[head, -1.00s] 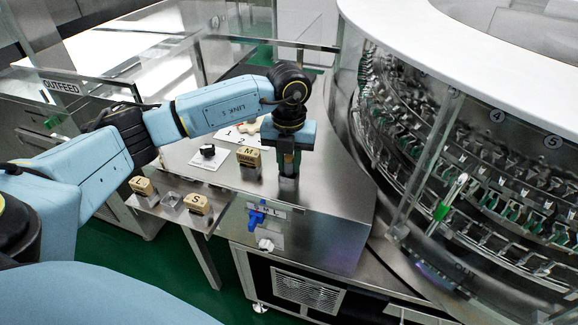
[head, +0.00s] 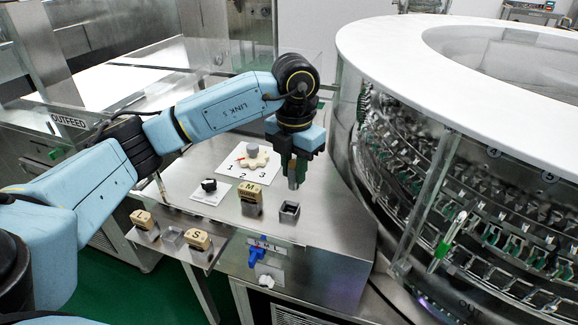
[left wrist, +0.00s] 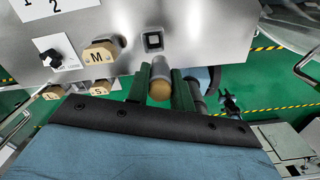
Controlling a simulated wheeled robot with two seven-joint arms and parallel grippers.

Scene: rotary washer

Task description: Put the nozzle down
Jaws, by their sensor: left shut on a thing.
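My left gripper (head: 293,172) is shut on the nozzle (head: 293,183), a grey metal cylinder held upright. In the left wrist view, the nozzle (left wrist: 160,86) shows a tan round end between the green fingers (left wrist: 160,92). An empty dark square socket (head: 289,211) stands on the steel bench just below the gripper. It also shows in the left wrist view (left wrist: 153,41), beyond the nozzle. The nozzle's lower end appears clear of the socket. A small dark gripper-like shape (left wrist: 232,104) at the right of the wrist view may be my right gripper; its jaws are unclear.
A tan block marked M (head: 250,192) stands left of the socket. A block marked S (head: 198,240) and another tan block (head: 143,219) sit on a lower shelf. The glass-walled rotary washer (head: 440,190) closes the right side.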

